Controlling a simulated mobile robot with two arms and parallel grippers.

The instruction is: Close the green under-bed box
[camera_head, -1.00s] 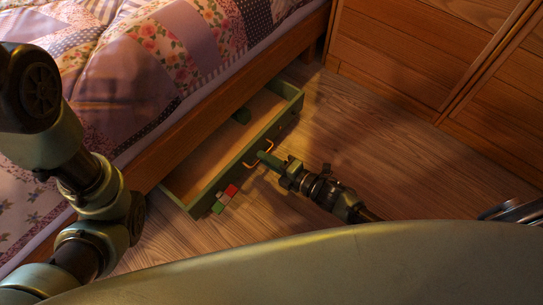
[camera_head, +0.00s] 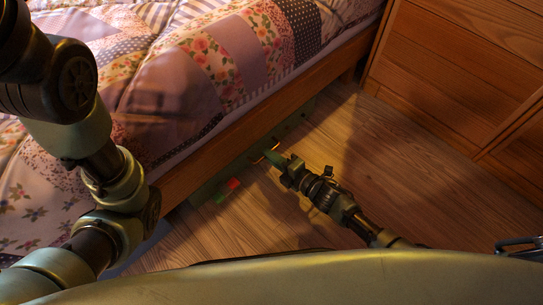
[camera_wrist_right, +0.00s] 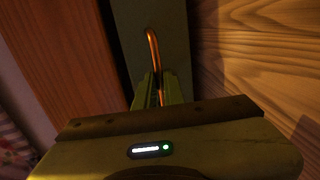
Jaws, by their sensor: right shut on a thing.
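The green under-bed box (camera_head: 208,189) shows as a narrow green front under the bed's wooden side rail in the head view; its inside is hidden. Its green front (camera_wrist_right: 150,35) also shows in the right wrist view. The copper-coloured handle (camera_head: 277,146) stands out from the front. My right gripper (camera_head: 274,158) is at the handle, and the right wrist view shows its fingers (camera_wrist_right: 160,92) shut around the lower part of the handle (camera_wrist_right: 153,48). My left arm (camera_head: 110,180) is at the left of the head view; its gripper is out of view.
The bed (camera_head: 190,75) with a patchwork quilt stands over the box. A red and green patch (camera_head: 228,190) shows on the box front. A wooden cabinet (camera_head: 455,65) stands at the right. Wooden floor (camera_head: 370,150) between them is clear.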

